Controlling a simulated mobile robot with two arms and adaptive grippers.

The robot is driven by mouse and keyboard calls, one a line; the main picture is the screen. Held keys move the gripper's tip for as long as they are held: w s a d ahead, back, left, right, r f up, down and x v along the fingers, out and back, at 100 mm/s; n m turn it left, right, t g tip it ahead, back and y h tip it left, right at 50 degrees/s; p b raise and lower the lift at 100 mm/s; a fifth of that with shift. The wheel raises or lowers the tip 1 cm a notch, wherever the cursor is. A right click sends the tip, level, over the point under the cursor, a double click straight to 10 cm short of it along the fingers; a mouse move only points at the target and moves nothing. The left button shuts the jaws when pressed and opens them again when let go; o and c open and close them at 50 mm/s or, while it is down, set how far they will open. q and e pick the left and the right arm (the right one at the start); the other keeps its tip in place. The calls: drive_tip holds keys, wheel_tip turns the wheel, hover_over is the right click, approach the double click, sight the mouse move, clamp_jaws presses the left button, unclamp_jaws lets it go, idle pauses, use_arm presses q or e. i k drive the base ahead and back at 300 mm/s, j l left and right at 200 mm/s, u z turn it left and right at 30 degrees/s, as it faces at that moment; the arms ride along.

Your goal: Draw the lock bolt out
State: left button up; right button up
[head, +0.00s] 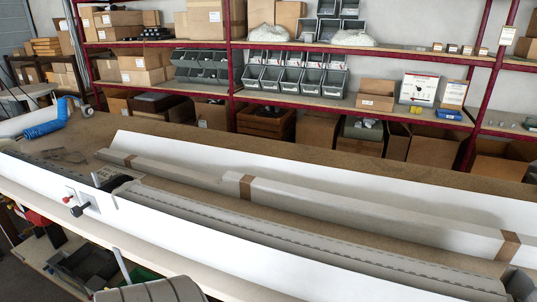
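A long white bench rail (240,247) runs from the left to the lower right along the front of the workbench. A small white plate (92,203) sits on its front face. A dark round-ended knob (80,209) sticks out of this plate toward me and looks like the lock bolt. A smaller red-tipped part (68,199) sits just left of it. How deep the bolt sits in the plate cannot be seen. Neither of my grippers shows in the head view, and nothing visible touches the knob.
Grey slotted profiles (290,240) lie behind the rail. Long profiles wrapped with brown bands (245,187) lie farther back, before a white back board (300,176). A blue roll (45,129) lies at the left. Shelves with grey bins (290,79) and cartons stand behind.

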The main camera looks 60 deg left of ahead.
sight(65, 200)
drive_tip(key=u, duration=3.3)
drive_tip(key=i+j, duration=0.25)
drive_tip(key=j, duration=0.2)
drive_tip(key=i+j, duration=0.3)
drive_tip(key=j, duration=0.15)
